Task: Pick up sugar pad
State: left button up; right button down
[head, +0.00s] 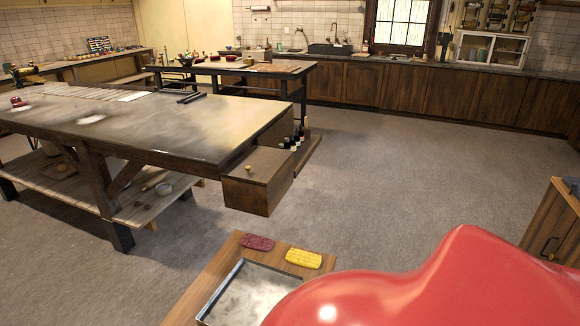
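A yellow textured pad (304,259) and a dark red textured pad (257,243) lie side by side on a small wooden stand (213,280) at the bottom centre of the head view. A metal-rimmed tray (221,291) with a pale, mottled inside lies in front of them on the same stand. I cannot tell which of these is the sugar pad. Neither of my grippers is in view.
A large glossy red shape (440,290) covers the lower right and hides part of the stand. Open grey floor (400,185) lies in the middle.

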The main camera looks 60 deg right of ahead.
aim_at(253, 242)
jog(key=z, duration=1.75)
jog(key=l+u, duration=0.2)
jog(key=u, duration=0.25)
jog(key=i+l+u, duration=0.1)
jog(key=l+u, duration=0.15)
jog(key=u, duration=0.2)
jog(key=l+u, duration=0.2)
jog(key=u, duration=0.25)
jog(key=l+u, duration=0.2)
jog(key=u, duration=0.25)
jog(key=k+l+u, duration=0.1)
jog(key=l, duration=0.35)
jog(key=k+l+u, duration=0.15)
jog(key=l, duration=0.25)
jog(key=k+l+u, duration=0.1)
jog(key=k+l, duration=0.15)
jog(key=l, duration=0.15)
jog(key=k+l+u, duration=0.1)
jog(key=l, duration=0.25)
jog(key=k+l+u, duration=0.1)
jog(key=k+l, duration=0.2)
jog(key=i+l, duration=0.15)
jog(key=l, duration=0.25)
